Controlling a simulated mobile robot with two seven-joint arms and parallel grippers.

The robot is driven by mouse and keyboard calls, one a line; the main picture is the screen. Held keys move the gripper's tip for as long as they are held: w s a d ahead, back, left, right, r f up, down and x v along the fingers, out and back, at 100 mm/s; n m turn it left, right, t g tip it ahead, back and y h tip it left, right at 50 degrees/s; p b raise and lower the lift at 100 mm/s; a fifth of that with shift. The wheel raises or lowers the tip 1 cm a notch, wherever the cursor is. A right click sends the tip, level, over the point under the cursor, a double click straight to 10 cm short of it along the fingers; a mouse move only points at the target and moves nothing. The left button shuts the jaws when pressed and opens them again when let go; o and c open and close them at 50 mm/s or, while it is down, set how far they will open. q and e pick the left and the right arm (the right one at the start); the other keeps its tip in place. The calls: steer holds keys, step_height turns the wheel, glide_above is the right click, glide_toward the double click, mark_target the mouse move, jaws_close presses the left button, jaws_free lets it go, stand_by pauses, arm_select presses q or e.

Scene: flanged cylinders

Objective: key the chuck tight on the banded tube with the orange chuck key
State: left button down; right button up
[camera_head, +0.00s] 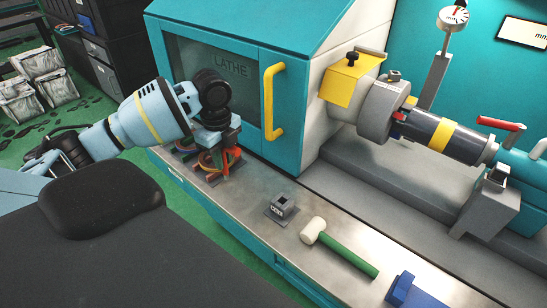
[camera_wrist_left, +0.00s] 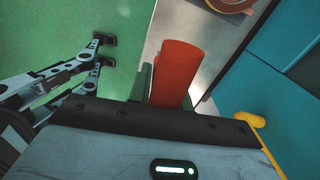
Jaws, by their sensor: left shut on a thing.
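My left gripper (camera_head: 222,158) is low over the left end of the metal ledge, shut on a red-orange cylinder that I take for the orange chuck key (camera_wrist_left: 175,72). In the wrist view the cylinder stands between dark green fingers; its lower end is hidden. In the head view the gripper hides most of it. The grey chuck (camera_head: 378,112) is on the lathe at the right. The banded tube (camera_head: 465,150), dark with a yellow band, runs from the chuck toward the tailstock. My right gripper is in neither view.
A small grey socket block (camera_head: 283,205) and a green-handled mallet (camera_head: 345,252) lie on the ledge, with a blue object (camera_head: 408,292) at its right. A yellow door handle (camera_head: 272,100) sticks out behind my gripper. A dial gauge (camera_head: 453,17) stands above the tube.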

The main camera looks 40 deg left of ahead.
arm_select(q)
steer(key=s+a+r+n, duration=0.1)
steer(key=s+a+r, duration=0.25)
steer(key=a, duration=0.35)
steer(key=s+a+r+n, duration=0.1)
steer(key=s+a+r, duration=0.15)
steer(key=r, duration=0.55)
steer(key=s+a+r, duration=0.1)
steer(key=a+r, duration=0.3)
steer(key=r, duration=0.3)
steer(key=w+d+r+m, duration=0.2)
steer(key=w+d+r, duration=0.1)
steer(key=d+r, duration=0.4)
steer(key=w+d+r+m, duration=0.1)
steer(key=w+d+r, duration=0.1)
steer(key=d, duration=0.5)
steer(key=w+d+r+m, duration=0.2)
steer(key=d+r, duration=0.1)
steer(key=d, duration=0.4)
steer(key=shift+w+d+r+m, duration=0.15)
steer(key=shift+w+d+m, duration=0.15)
